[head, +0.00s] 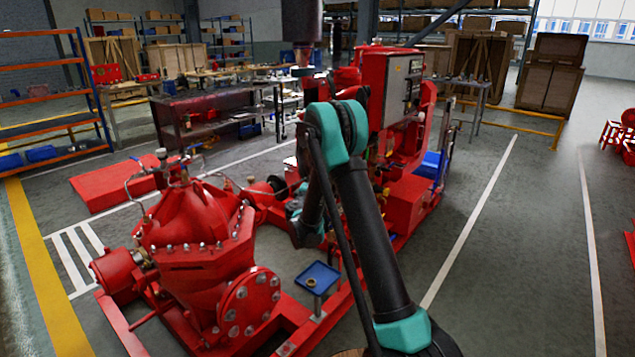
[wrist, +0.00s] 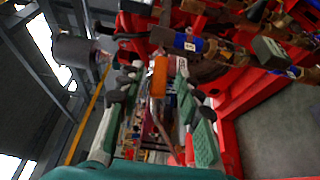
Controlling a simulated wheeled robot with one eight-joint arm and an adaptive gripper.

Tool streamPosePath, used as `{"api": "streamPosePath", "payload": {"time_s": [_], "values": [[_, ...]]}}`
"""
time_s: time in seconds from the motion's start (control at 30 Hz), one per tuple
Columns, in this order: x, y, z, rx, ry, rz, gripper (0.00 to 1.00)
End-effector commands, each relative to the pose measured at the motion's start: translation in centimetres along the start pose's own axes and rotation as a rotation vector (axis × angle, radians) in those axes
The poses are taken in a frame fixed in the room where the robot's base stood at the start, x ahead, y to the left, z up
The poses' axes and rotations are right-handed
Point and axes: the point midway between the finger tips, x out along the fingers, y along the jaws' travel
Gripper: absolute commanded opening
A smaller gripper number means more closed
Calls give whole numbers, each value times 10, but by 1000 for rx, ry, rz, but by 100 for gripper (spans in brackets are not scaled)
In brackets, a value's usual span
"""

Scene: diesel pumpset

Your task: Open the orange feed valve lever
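The orange lever (wrist: 159,77) shows in the wrist view as a short upright orange bar, near the middle of the picture. My gripper (wrist: 157,88) is open, with one dark-and-green finger to the left of the lever and one to the right. Gaps show between the lever and both fingers; I cannot tell how deep it sits between them. In the head view my gripper (head: 297,208) is beside the red pumpset, partly hidden behind my arm. I cannot make out the lever in the head view.
The red pump casing (head: 200,250) stands left of my arm and the red engine with its grey panel (head: 403,92) behind it. A blue tray (head: 318,278) is below. Brass fittings and a blue-banded pipe (wrist: 188,42) lie close to the fingers.

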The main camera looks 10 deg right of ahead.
Motion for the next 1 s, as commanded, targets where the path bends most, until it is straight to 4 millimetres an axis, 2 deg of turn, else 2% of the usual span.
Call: {"api": "streamPosePath", "payload": {"time_s": [0.23, 0.37, 0.8, 1.0], "values": [[-1, 0, -1, 0, 1, 0, 35], [-9, 0, -1, 0, 1, 0, 35], [-92, 0, -1, 0, 2, 0, 35], [-115, 0, 0, 0, 1, 0, 35]]}}
